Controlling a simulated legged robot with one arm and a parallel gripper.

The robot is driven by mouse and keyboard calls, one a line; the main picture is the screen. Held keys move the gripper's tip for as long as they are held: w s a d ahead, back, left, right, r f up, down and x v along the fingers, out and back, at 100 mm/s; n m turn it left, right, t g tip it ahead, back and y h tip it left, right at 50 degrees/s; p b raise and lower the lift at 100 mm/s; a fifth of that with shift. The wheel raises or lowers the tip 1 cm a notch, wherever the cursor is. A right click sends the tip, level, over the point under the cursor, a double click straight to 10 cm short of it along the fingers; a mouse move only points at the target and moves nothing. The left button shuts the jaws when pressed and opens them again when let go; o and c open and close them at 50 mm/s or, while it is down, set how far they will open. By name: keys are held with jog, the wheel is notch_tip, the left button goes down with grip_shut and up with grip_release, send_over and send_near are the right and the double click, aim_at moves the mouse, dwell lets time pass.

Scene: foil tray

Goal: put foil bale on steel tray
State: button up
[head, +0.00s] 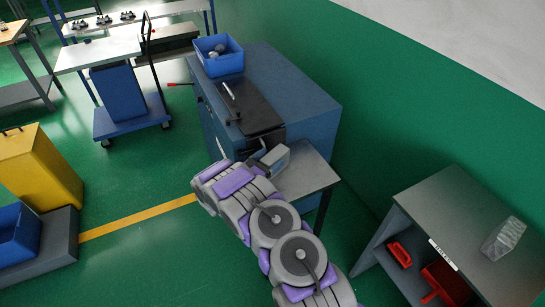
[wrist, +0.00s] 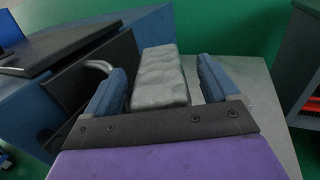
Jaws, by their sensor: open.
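A silver-grey crumpled foil bale (wrist: 160,70) lies between the two blue fingers of my gripper (wrist: 163,68) in the wrist view. The fingers are open, with a visible gap between the bale and the right finger. A flat grey metal surface (wrist: 250,72) shows beside the bale; it also shows in the head view (head: 308,172), against the blue cabinet. I cannot tell whether it is the steel tray. In the head view my gripper (head: 268,160) is over this surface and largely hides the bale. Another silver block (head: 503,238) rests on the grey bench at the right.
The blue cabinet (head: 315,110) carries a black panel (head: 255,110) and a blue bin (head: 222,64) holding grey lumps. The grey bench (head: 450,200) has red bins (head: 445,284) below. A trolley (head: 125,125) and yellow box (head: 38,175) stand left. Green floor between is open.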

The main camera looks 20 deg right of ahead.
jog(key=p+v, duration=0.1)
jog(key=v, duration=0.9)
jog(key=s+d+r+m+g, duration=0.4)
jog(key=d+r+m, duration=0.15)
jog(key=r, duration=0.35)
jog(key=s+d+r+m+g+y, duration=0.4)
jog(key=s+r+m+g, duration=0.45)
jog(key=s+r, duration=0.7)
jog(key=s+a+m+t+y, duration=0.1)
jog(key=s+a+m+y, duration=0.2)
jog(key=s, duration=0.6)
jog(key=s+a+r+m+t+y, duration=0.1)
jog(key=s+a+m+y, duration=0.2)
jog(key=s+a+y, duration=0.2)
jog(key=s+a+r+m+t+y, duration=0.1)
jog(key=s+a+m+y, duration=0.2)
jog(key=s+a, duration=0.5)
jog(key=s+y, duration=0.1)
jog(key=s, duration=0.4)
jog(key=shift+a+r, duration=0.2)
jog(key=shift+a, duration=0.2)
